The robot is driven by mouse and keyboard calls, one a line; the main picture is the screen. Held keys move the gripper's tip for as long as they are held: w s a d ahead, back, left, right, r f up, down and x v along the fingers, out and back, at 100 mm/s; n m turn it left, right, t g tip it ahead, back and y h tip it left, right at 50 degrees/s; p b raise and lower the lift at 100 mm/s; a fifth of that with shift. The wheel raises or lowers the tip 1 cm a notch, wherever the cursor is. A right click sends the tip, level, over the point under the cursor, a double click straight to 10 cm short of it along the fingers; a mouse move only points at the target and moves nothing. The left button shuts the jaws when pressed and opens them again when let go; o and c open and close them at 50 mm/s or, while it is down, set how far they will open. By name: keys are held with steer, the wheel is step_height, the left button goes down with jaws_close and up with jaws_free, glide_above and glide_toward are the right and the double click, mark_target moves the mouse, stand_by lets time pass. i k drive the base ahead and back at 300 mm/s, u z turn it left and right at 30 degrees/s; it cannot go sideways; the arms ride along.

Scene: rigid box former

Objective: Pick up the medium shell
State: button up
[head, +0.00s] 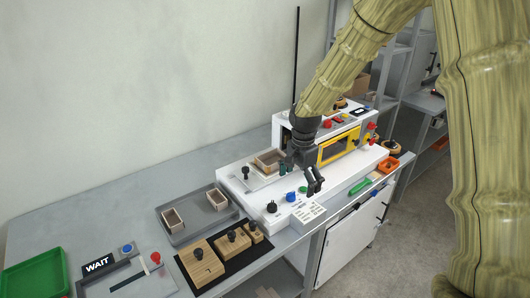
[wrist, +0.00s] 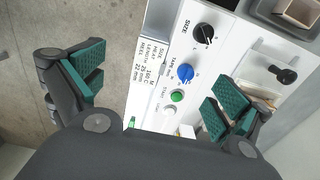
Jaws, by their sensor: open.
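Two light wooden shells, open-topped boxes, sit apart in the grey tray: a near-left one (head: 173,220) and a slightly smaller-looking one (head: 217,199). The latter seems to be the box (wrist: 299,13) at the wrist view's top right. A third, larger-looking shell (head: 269,161) sits on the white machine. I cannot tell for certain which is the medium shell. My gripper (head: 299,177) is open and empty above the machine's control panel, to the right of the tray shells. Its green-padded fingers (wrist: 158,88) are spread wide in the wrist view.
The grey tray (head: 186,239) lies left of the white machine (head: 262,211), whose panel has knobs and buttons. A black-knobbed lever (wrist: 284,75) stands between. Knobbed wooden blocks (head: 201,265) sit on a black mat in front. A green bin (head: 34,276) is far left.

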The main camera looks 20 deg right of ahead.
mark_target(267, 162)
steer(key=i, duration=0.9)
